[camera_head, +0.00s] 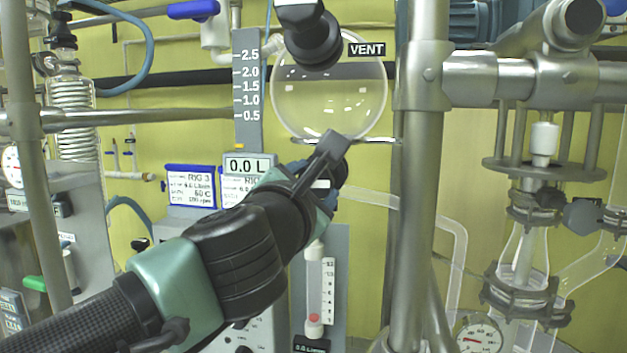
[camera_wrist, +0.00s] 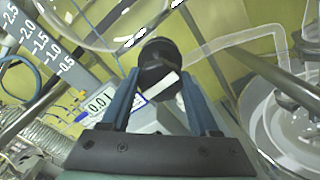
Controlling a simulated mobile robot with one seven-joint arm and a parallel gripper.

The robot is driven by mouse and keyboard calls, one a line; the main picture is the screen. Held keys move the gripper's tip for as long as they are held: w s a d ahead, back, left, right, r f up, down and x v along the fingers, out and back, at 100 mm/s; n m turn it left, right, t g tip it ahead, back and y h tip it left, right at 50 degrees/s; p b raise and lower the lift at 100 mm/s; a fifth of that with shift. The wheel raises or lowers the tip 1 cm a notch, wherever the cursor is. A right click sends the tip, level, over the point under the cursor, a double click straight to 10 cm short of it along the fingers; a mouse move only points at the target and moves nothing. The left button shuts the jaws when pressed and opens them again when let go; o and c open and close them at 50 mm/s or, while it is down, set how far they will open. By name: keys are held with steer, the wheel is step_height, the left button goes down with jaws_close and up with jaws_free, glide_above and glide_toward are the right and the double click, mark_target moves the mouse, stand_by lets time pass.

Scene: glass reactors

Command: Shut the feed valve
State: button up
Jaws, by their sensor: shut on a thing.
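The feed valve appears as a black round knob (camera_wrist: 158,56) with a white bar across its face, seen between my fingers in the wrist view. In the head view its dark body (camera_head: 341,172) shows just under the round glass vessel (camera_head: 330,92), largely hidden by my gripper. My gripper (camera_head: 325,162) reaches up from the lower left and is shut on the knob. In the wrist view the two blue fingers of my gripper (camera_wrist: 160,78) lie on either side of it. The white bar looks tilted in the wrist view.
A volume scale (camera_head: 247,90) and a 0.0 L display (camera_head: 249,165) stand left of the vessel. A thick metal post (camera_head: 417,190) rises close on the right. A flowmeter tube (camera_head: 315,285) hangs below, and clamped glassware (camera_head: 525,250) stands at far right.

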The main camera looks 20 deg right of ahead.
stand_by(0.3)
steer(key=o, duration=1.4)
steer(key=shift+b+v, duration=2.25)
steer(key=shift+v, duration=4.25)
